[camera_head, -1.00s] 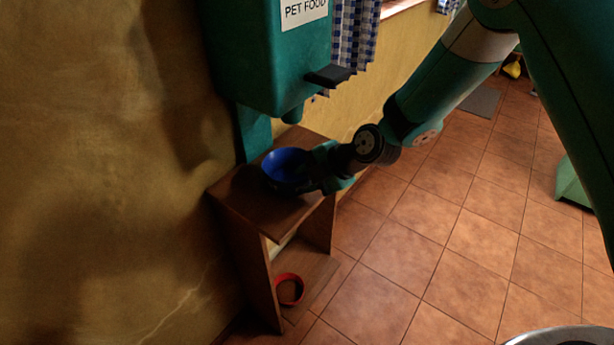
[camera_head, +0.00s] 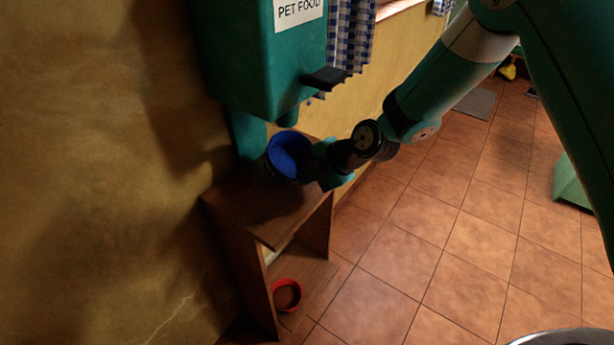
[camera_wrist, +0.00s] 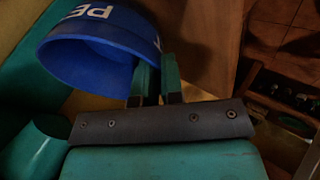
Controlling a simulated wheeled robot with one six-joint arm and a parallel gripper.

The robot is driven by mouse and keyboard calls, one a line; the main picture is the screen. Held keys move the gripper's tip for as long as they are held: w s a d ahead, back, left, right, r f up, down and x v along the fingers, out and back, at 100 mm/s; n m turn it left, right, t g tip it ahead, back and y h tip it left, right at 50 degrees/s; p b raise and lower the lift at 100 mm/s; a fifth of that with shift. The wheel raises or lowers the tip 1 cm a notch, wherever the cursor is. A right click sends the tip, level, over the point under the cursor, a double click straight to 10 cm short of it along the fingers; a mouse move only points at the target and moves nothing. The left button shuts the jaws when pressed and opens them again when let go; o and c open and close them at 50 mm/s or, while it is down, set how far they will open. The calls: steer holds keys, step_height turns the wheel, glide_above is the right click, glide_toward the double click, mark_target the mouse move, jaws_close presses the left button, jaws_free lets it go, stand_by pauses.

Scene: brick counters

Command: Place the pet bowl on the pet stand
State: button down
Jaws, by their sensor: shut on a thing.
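The blue pet bowl (camera_head: 289,154) is held by its rim, tilted, above the wooden pet stand (camera_head: 262,212) near the stand's back end. In the wrist view the bowl (camera_wrist: 88,58) shows white lettering on its side. My gripper (camera_head: 310,168) is shut on the bowl's rim; its two fingers also show in the wrist view (camera_wrist: 157,88). The fingers hide part of the rim. The stand's wooden surface shows in the wrist view (camera_wrist: 205,45).
A green pet food dispenser (camera_head: 255,60) with a dark lever (camera_head: 324,78) hangs on the wall just above the bowl. A red bowl (camera_head: 287,295) sits on the stand's lower shelf.

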steer(key=c, duration=1.2)
jaws_free()
steer(key=shift+w+d, duration=0.1)
steer(key=shift+d, duration=0.15)
steer(key=shift+o, duration=0.2)
steer(key=shift+r, duration=0.15)
steer(key=v, duration=1.7)
steer(key=shift+d+b, duration=0.15)
steer(key=shift+b, duration=0.3)
